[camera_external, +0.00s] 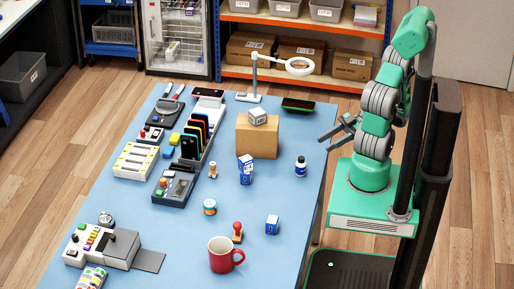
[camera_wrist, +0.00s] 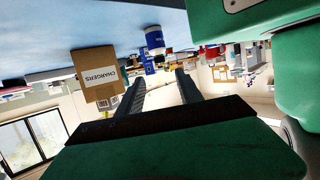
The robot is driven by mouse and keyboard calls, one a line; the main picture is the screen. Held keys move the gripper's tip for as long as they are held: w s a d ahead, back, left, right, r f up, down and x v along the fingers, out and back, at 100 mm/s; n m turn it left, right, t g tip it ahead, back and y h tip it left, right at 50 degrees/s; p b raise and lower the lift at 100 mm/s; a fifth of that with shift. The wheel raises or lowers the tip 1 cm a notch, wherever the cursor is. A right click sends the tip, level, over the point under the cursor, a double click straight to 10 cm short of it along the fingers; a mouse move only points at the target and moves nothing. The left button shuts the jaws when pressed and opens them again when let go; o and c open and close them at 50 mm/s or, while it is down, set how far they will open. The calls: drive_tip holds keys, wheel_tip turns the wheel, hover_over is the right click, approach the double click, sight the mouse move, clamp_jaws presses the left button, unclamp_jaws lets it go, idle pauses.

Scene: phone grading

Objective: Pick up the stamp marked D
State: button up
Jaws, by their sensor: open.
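A smaller stamp-like piece with a wooden handle (camera_external: 213,169) stands farther back, near the grey phone rack. No letter D can be read on either one. My gripper (camera_external: 325,143) is open and empty, at the table's right edge, well away from both. In the wrist view its two fingers (camera_wrist: 160,77) are spread with nothing held between them. That view is upside down, and I cannot make out either stamp in it.
The red mug (camera_external: 221,256) stands at the front. A ring lamp (camera_external: 297,67) is behind. The right front tabletop is clear.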

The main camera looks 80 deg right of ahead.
drive_tip(key=shift+o, duration=0.6)
drive_tip(key=w+a+r+n+g+h+p, duration=0.1)
drive_tip(key=w+a+r+g+h+p, duration=0.2)
drive_tip(key=w+g, duration=0.5)
drive_tip(key=w+a+r+n+g+h+p, duration=0.1)
drive_tip(key=w+a+r+g+h+p, duration=0.15)
drive_tip(key=w+g, duration=0.45)
drive_tip(key=n+t+h+b, duration=0.4)
drive_tip(key=n+b, duration=0.2)
drive_tip(key=b, duration=0.1)
approach(213, 163)
wheel_tip(213, 163, down, 5)
drive_tip(key=shift+s+a+f, duration=0.1)
drive_tip(key=shift+f, duration=0.05)
drive_tip(key=f, duration=0.2)
drive_tip(key=f+p, duration=0.1)
drive_tip(key=f, duration=0.4)
drive_tip(key=shift+w+f, duration=0.1)
drive_tip(key=shift+w, duration=0.2)
clamp_jaws()
